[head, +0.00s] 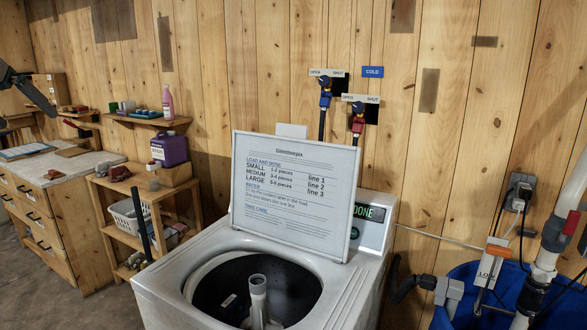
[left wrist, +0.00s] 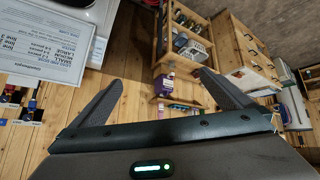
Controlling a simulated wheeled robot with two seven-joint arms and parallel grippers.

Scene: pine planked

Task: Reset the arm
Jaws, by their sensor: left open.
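My left gripper (head: 42,100) is at the far left edge of the head view, a dark shape raised in front of the wall and above the workbench. In the left wrist view its two dark fingers (left wrist: 160,80) stand wide apart with nothing between them. It is apart from the shelves and bench seen beyond it. My right gripper is not in either view.
A white top-loading washer (head: 165,283) stands open, with a sign board (head: 296,195) upright on it. A wooden shelf unit (head: 112,187) holds a purple jug (head: 170,149) and a basket. A drawer bench (head: 45,225) is at left, a blue tub (head: 460,310) at right.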

